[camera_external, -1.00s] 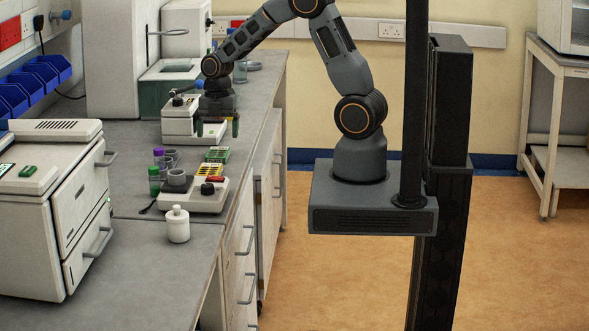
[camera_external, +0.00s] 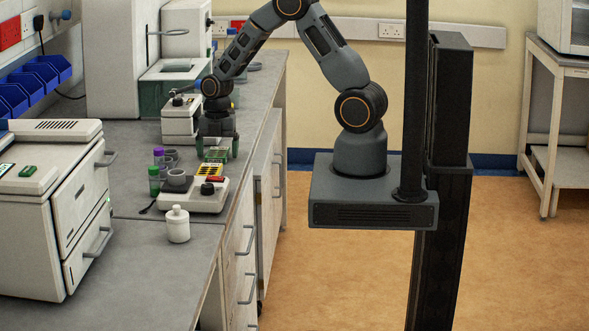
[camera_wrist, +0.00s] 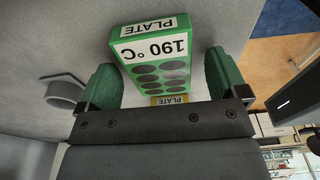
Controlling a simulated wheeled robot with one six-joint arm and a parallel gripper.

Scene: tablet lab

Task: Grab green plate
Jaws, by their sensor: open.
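The green plate (camera_wrist: 160,64) lies on the bench in the wrist view, with a white label reading "190 °C" and "PLATE" and rows of dark round wells. In the external view the green plate (camera_external: 216,154) shows just below my gripper (camera_external: 217,150). My gripper is open, and in the wrist view its two green fingers (camera_wrist: 163,82) stand one on each side of the plate.
A yellow plate (camera_external: 209,170) sits by the green one, on or against a white device (camera_external: 206,197). A white bottle (camera_external: 177,224) is nearer the front edge. A second white device (camera_external: 181,118) stands behind.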

